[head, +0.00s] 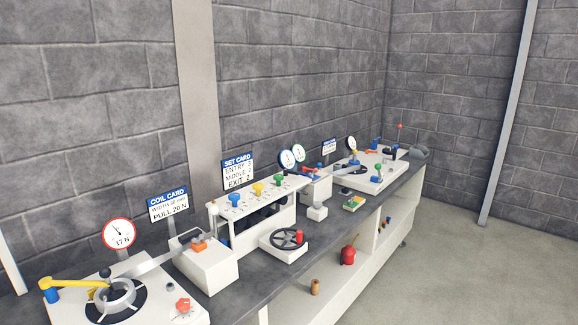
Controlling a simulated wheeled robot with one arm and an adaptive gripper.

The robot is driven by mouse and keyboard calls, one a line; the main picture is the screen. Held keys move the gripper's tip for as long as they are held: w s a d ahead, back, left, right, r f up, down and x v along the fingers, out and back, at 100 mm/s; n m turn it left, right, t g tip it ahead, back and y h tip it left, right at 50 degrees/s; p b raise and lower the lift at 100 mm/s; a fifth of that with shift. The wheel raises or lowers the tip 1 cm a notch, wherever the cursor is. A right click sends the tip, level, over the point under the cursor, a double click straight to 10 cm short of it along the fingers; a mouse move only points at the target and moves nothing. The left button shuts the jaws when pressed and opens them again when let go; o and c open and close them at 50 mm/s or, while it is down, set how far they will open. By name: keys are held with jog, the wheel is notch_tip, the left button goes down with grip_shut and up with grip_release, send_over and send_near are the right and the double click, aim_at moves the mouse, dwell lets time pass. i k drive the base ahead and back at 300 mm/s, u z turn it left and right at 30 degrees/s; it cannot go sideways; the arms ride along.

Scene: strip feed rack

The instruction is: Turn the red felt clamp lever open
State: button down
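I cannot tell for certain which part is the red felt clamp lever. A small red part (310,173) shows next to a blue one on the white box right of the middle of the bench, too small to make out its position. Another red, lever-like part (372,152) lies on the far white plate. An orange-red block (198,244) sits on the near white box where the metal strip (160,260) enters. My gripper is not in view.
A long dark-topped bench (258,279) runs along the block wall. It carries a red-handled handwheel (288,239), a yellow crank arm (75,284), dials and cards. The floor (465,260) at right is clear.

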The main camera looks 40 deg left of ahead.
aim_at(305, 169)
jog(key=u, duration=0.5)
jog(key=i, duration=1.75)
jog(key=u, duration=1.5)
jog(key=i, duration=0.95)
jog(key=u, duration=1.4)
jog(key=i, duration=0.3)
jog(key=u, duration=0.25)
